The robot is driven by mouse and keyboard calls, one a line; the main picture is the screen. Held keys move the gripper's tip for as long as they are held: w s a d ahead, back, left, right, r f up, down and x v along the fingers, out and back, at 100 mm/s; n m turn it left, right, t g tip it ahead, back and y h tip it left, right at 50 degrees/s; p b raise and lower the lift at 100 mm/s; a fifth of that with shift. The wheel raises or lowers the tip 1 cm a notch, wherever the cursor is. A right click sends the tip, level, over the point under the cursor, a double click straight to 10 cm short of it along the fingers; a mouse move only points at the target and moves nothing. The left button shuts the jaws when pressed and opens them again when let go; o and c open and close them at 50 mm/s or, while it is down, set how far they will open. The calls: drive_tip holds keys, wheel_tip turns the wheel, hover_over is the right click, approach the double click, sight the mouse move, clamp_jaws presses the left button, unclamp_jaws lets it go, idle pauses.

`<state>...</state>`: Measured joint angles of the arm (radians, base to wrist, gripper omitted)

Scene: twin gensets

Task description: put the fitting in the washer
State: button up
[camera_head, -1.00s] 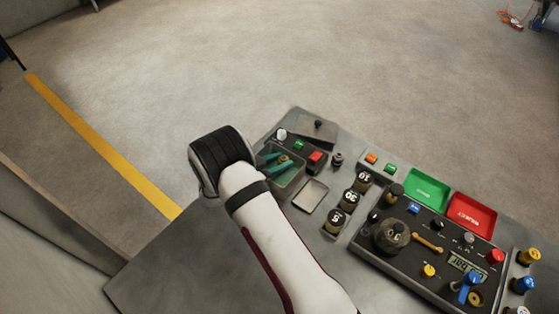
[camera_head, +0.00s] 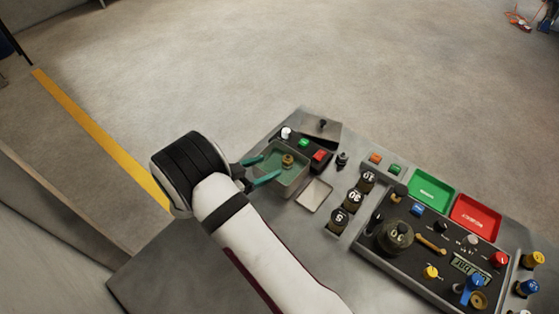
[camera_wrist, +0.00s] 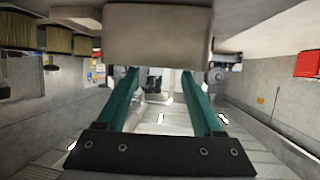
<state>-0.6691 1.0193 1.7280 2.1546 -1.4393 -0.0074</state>
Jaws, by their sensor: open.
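A small brass fitting (camera_head: 288,160) sits inside the washer (camera_head: 270,186), an open grey-green basin at the left of the bench. My gripper (camera_head: 265,170) is to the left of the fitting, its teal fingers apart and pointing right across the basin's left side. The fitting is clear of the fingers. The wrist view also shows the two teal fingers (camera_wrist: 165,100) well apart with nothing held between them.
A grey lid with a dark knob (camera_head: 320,127) lies behind the washer. Green (camera_head: 304,142) and red (camera_head: 320,155) buttons stand beside it. A flat pale tray (camera_head: 314,195), round numbered weights (camera_head: 348,200), green (camera_head: 433,191) and red (camera_head: 476,214) trays lie to the right.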

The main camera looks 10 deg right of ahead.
drive_tip(key=w+a+r+t+y, duration=0.1)
drive_tip(key=w+a+r+y, duration=0.15)
drive_tip(key=r+y, duration=0.2)
drive_tip(key=w+a+r+t+y, duration=0.1)
drive_tip(key=w+a+r+y, duration=0.15)
drive_tip(key=r, duration=0.25)
drive_tip(key=s+a+r+n+g+y, duration=0.2)
drive_tip(key=s+r+n+y, duration=0.2)
drive_tip(key=s+r+y, duration=0.4)
drive_tip(key=s+d+g+h, duration=0.1)
drive_tip(key=s+d+g, duration=0.3)
drive_tip(key=s, duration=1)
drive_tip(key=s+d+f+n+g+h, duration=0.1)
drive_tip(key=s+d+g, duration=0.3)
drive_tip(key=s+d, duration=0.4)
drive_tip(key=s, duration=0.6)
drive_tip(key=shift+s+d+f+h, duration=0.15)
drive_tip(key=shift+s+f+h, duration=0.1)
drive_tip(key=shift+s+h, duration=0.1)
